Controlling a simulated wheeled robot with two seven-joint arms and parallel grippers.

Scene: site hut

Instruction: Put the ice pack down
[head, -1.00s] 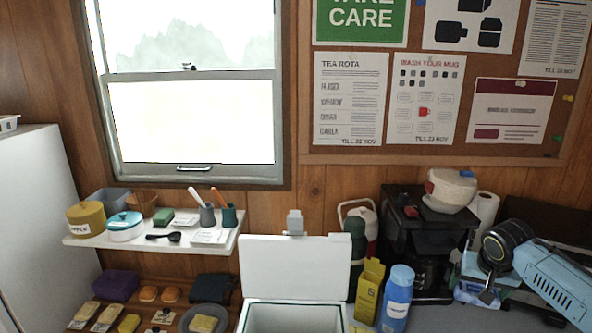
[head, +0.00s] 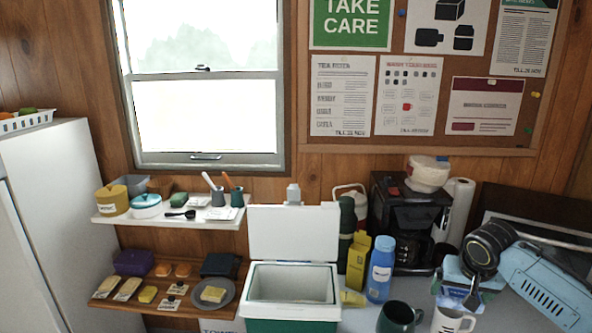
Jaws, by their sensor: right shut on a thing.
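My right gripper (head: 474,294) is at the right, its dark wrist and light blue arm coming in from the right edge. It is shut on the ice pack (head: 451,271), a light blue pack with a pale label, partly hidden behind the gripper. The pack is held above the right part of the counter, over or just behind a white mug (head: 453,321). An open cool box (head: 290,325) with a green body and raised white lid stands left of it, and its visible inside looks empty. My left gripper is out of view.
A blue bottle (head: 380,270), a yellow carton (head: 357,262) and a dark mug (head: 399,318) stand between the cool box and the pack. A coffee maker (head: 405,225) is behind. Shelves (head: 110,222) with pots and food are at left. Little bare counter shows.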

